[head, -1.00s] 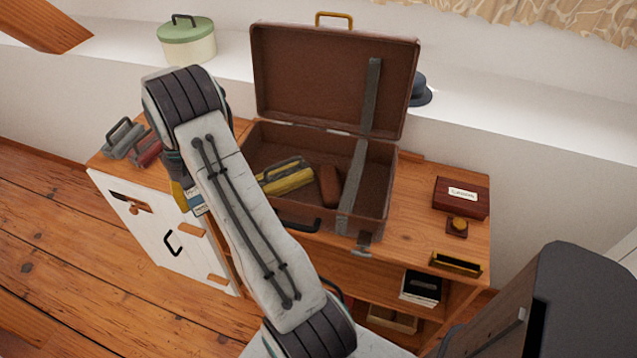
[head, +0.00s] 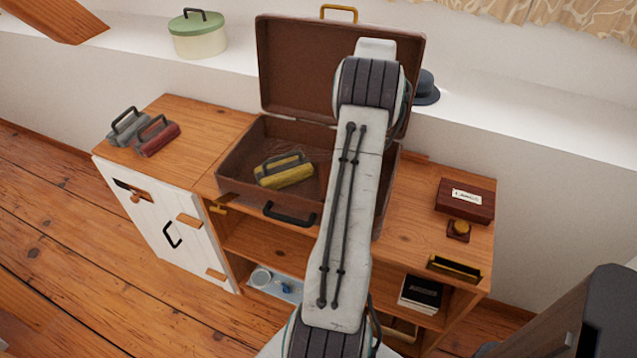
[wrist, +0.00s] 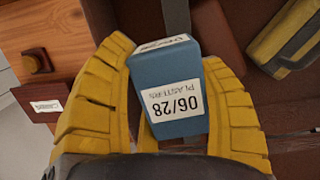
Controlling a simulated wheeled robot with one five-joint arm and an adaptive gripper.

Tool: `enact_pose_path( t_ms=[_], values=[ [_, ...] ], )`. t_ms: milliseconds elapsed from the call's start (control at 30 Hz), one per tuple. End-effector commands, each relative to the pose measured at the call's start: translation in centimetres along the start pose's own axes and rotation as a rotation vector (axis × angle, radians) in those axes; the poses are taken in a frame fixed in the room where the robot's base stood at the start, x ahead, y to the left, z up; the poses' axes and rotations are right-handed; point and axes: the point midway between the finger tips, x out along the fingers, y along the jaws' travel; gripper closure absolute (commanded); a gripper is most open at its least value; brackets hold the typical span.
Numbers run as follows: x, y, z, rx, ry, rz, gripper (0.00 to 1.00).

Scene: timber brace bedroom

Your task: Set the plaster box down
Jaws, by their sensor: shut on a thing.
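The plaster box is a small blue box (wrist: 178,75) with white labels, one reading "06/28 PLASTERS". In the wrist view my gripper (wrist: 165,85) has its yellow fingers closed on both sides of it. The box is held over the area of the open brown suitcase, whose inside shows behind it; I cannot tell its height. In the head view my arm hides the gripper and the box. The suitcase (head: 240,160) lies open on the wooden cabinet (head: 215,120), lid up.
A yellow handled object (head: 287,176) lies in the suitcase. A dark red box (head: 465,200) with a label and a small wooden piece (head: 458,231) stand at right. Grey (head: 126,126) and red (head: 157,136) handled objects stand at left. The cabinet top between them and the suitcase is clear.

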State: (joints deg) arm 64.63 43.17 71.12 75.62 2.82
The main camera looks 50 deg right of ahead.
Motion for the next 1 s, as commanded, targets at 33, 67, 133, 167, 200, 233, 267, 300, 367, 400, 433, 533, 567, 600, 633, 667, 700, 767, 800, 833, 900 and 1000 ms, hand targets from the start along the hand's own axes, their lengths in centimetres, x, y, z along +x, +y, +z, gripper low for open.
enact_pose_path(
  t_ms=[33,67,133,167,200,233,267,300,367,400,433,533,567,600,633,667,700,767,800,833,900,1000],
  values=[
    [-0.1,0.9,-0.1,0.019,0.001,-0.003,0.68],
    [-0.1,1.2,-0.1,0.026,0.000,-0.004,0.68],
    [-0.2,1.9,-0.1,0.042,0.000,-0.007,0.68],
    [-0.2,2.1,-0.1,0.047,0.000,-0.008,0.68],
    [-0.2,2.4,-0.1,0.052,-0.001,-0.009,0.68],
    [-0.1,2.5,-0.1,0.055,-0.002,-0.009,0.68],
    [0.1,2.6,-0.1,0.058,-0.003,-0.010,0.68],
    [0.4,2.7,-0.2,0.060,-0.004,-0.010,0.68],
    [1.2,2.9,-0.3,0.063,-0.006,-0.010,0.68],
    [1.8,2.9,-0.4,0.064,-0.006,-0.011,0.68],
    [2.3,2.9,-0.4,0.065,-0.007,-0.011,0.68],
    [3.6,2.9,-0.7,0.065,-0.007,-0.011,0.68],
    [4.0,2.9,-0.8,0.064,-0.006,-0.011,0.68],
    [4.5,2.9,-0.8,0.064,-0.006,-0.011,0.68],
    [4.7,2.9,-0.9,0.064,-0.004,-0.011,0.68],
    [5.0,2.9,-1.0,0.064,-0.004,-0.011,0.68],
    [5.3,2.9,-1.1,0.064,-0.004,-0.011,0.68],
    [5.6,2.9,-1.1,0.064,-0.002,-0.011,0.68],
    [5.8,2.9,-1.2,0.064,-0.003,-0.011,0.68],
    [6.0,2.9,-1.2,0.064,-0.003,-0.011,0.68],
    [6.5,2.8,-1.2,0.064,-0.005,-0.010,0.68],
    [7.9,2.8,-1.5,0.064,-0.004,-0.010,0.68]
  ],
)
